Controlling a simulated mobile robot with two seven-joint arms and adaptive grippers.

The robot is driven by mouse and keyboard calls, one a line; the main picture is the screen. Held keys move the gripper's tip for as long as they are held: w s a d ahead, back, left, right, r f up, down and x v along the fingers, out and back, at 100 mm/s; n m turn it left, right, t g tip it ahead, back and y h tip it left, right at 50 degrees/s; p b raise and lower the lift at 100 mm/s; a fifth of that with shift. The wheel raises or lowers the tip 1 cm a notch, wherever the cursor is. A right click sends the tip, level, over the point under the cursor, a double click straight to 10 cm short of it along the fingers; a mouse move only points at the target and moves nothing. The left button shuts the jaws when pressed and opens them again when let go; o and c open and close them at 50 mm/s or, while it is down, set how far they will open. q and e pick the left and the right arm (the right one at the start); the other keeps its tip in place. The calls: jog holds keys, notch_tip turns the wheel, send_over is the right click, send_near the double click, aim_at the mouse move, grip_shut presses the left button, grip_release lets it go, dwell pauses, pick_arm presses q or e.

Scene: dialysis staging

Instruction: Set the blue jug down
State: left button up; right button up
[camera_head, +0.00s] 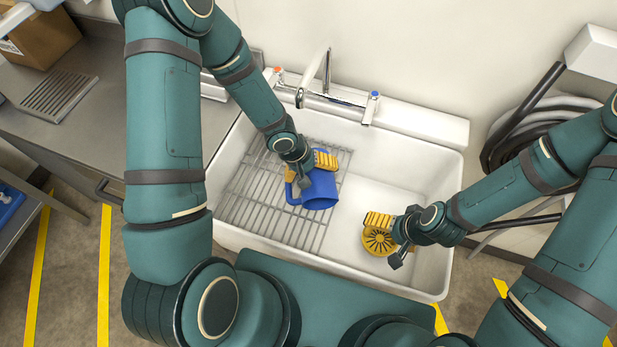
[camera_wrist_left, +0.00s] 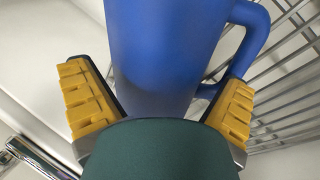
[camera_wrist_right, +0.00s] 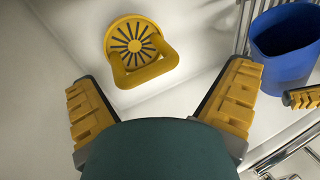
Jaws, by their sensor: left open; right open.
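The blue jug (camera_head: 319,190) is in the white sink, over the wire rack (camera_head: 262,212) on the sink's left side. Its handle points left in the head view. My left gripper (camera_head: 312,170) is open, with its yellow fingers on either side of the jug. In the left wrist view the jug (camera_wrist_left: 165,55) lies between the two fingers (camera_wrist_left: 160,105), with a gap showing beside them. The jug also shows in the right wrist view (camera_wrist_right: 285,45). My right gripper (camera_head: 388,238) is open and empty over the right part of the sink, above a yellow slotted strainer (camera_wrist_right: 134,38).
The white sink (camera_head: 437,175) has a chrome faucet (camera_head: 327,75) at its back edge. A steel counter (camera_head: 70,115) with a cardboard box (camera_head: 45,38) is at the left. Coiled grey hose (camera_head: 530,125) is at the right. The sink floor between the grippers is clear.

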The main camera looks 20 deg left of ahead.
pick_arm(q)
jog(key=shift+f, duration=0.25)
jog(key=c, duration=1.2)
